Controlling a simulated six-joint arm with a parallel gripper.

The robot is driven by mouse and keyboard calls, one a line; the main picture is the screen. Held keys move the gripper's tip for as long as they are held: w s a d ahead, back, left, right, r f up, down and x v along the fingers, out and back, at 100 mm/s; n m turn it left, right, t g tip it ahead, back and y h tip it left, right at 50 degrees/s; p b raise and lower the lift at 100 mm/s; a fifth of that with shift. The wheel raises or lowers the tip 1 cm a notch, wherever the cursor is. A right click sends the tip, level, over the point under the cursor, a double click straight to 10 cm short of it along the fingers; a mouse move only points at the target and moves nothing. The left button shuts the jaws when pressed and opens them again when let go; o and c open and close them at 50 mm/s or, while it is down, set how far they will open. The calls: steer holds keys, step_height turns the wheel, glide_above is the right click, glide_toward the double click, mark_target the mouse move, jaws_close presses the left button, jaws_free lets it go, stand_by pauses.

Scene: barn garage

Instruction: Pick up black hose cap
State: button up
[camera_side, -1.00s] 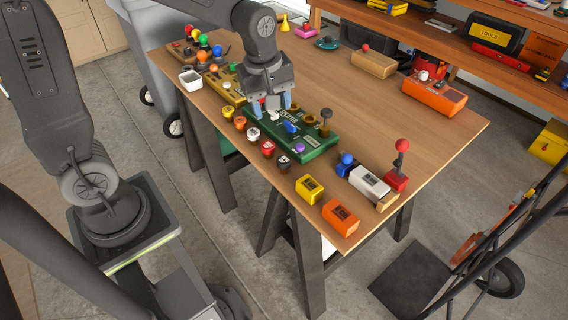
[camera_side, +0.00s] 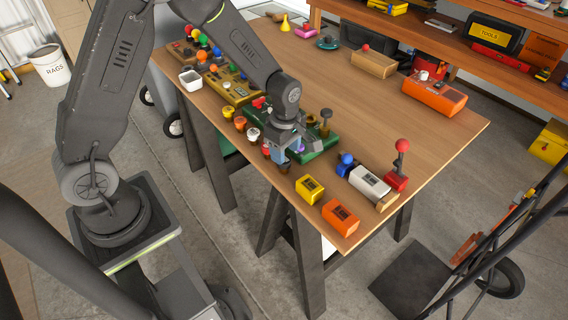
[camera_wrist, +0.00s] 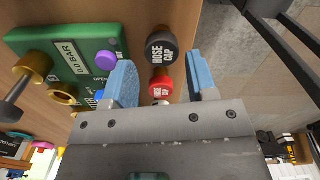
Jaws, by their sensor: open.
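The black hose cap (camera_wrist: 162,48) stands on the wooden table in the wrist view, with white "HOSE CAP" lettering on its top. It shows just ahead of the gap between my gripper's blue fingertips (camera_wrist: 160,66). A red hose cap (camera_wrist: 161,84) is between the fingers in that picture. In the side view my gripper (camera_side: 286,155) is open and low over the table's near edge, beside the green board (camera_side: 325,142). The black cap (camera_side: 284,168) is partly hidden there by my fingers.
The green board with brass fittings and a purple knob (camera_wrist: 106,60) is close to my left finger. White (camera_side: 253,134) and orange (camera_side: 240,123) caps stand in the row. Yellow (camera_side: 310,188) and orange (camera_side: 341,216) boxes are at the right. The table's back half has free room.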

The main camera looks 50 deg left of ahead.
steer(key=shift+s+a+f, duration=0.1)
steer(key=shift+f, duration=2.6)
steer(key=shift+c, duration=0.4)
steer(key=c, duration=0.6)
